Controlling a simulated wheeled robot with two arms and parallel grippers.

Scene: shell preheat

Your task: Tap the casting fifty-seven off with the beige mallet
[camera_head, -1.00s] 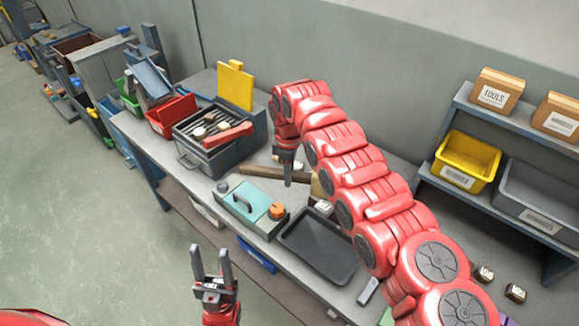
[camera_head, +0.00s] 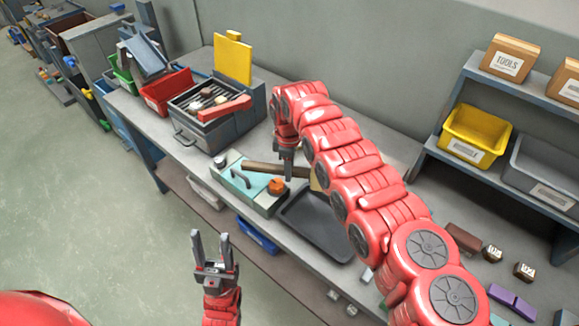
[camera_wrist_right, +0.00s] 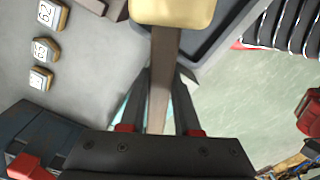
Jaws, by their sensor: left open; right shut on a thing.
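The mallet has a brown handle (camera_head: 262,169) and a beige head (camera_head: 316,179); my arm partly hides the head in the head view. My right gripper (camera_head: 288,172) is shut on the handle, with the mallet roughly level above the bench. In the right wrist view the beige head (camera_wrist_right: 172,12) is at the top and the handle (camera_wrist_right: 163,75) runs down between my fingers. My left gripper (camera_head: 211,245) is open and empty in front of the bench. Several numbered blocks (camera_wrist_right: 44,50) show in the wrist view; I cannot make out a fifty-seven.
A teal box (camera_head: 236,184) with a handle and orange knob (camera_head: 277,186) lies under the mallet handle. A black tray (camera_head: 330,245) is beside it. Behind stand a grill-topped heater (camera_head: 203,138) and red bin (camera_head: 166,90). Two small blocks (camera_head: 493,253) lie at right.

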